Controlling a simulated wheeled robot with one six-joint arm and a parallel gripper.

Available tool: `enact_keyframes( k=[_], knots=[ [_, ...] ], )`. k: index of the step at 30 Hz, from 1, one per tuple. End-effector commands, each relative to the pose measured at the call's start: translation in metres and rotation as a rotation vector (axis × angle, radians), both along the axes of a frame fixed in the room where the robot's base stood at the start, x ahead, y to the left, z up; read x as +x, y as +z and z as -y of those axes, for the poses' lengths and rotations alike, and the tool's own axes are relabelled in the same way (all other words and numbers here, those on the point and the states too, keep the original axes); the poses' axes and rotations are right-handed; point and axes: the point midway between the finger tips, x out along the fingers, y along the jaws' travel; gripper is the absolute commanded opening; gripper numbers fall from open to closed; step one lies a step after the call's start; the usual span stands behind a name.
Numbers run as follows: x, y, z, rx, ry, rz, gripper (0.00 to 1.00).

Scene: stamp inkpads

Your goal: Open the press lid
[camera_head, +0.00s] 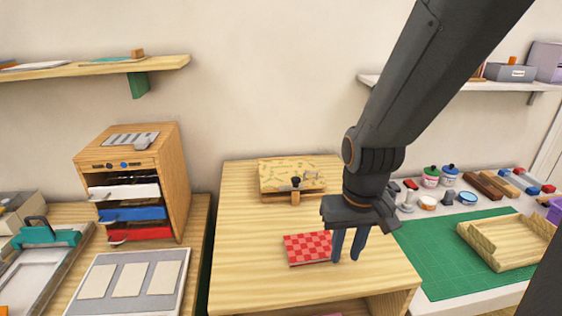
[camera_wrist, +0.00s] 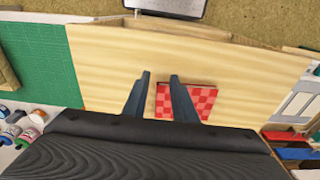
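The press is probably the low wooden box at the back of the middle table in the head view. Its patterned tan lid (camera_head: 285,172) lies flat and looks closed, with a dark knob (camera_head: 295,182) at its front edge. I cannot make out the press in the wrist view. My gripper (camera_head: 346,259) points down over the table, in front and to the right of the press. Its two fingers are apart with nothing held between them, as the wrist view shows (camera_wrist: 161,77).
A red checkered block (camera_head: 307,248) lies on the table just left of my fingers; it also shows in the wrist view (camera_wrist: 200,100). A green mat (camera_head: 440,255) with a wooden tray (camera_head: 482,250) is at right. A drawer cabinet (camera_head: 155,165) stands at left. The table's left side is clear.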

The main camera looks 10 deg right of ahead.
Motion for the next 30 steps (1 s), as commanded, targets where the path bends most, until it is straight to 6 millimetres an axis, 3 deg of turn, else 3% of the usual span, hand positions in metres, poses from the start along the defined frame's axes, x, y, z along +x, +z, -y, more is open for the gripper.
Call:
enact_keyframes(
  k=[5,12,18,24,30],
  knots=[
    [0.054,0.037,0.002,0.026,-0.184,0.097,0.25],
    [0.146,0.072,-0.003,0.105,-0.662,0.107,0.25],
    [0.211,0.098,-0.003,0.162,-1.079,0.087,0.25],
    [0.253,0.116,-0.002,0.202,-1.39,0.071,0.25],
    [0.269,0.123,-0.001,0.215,-1.525,0.063,0.25]
  ],
)
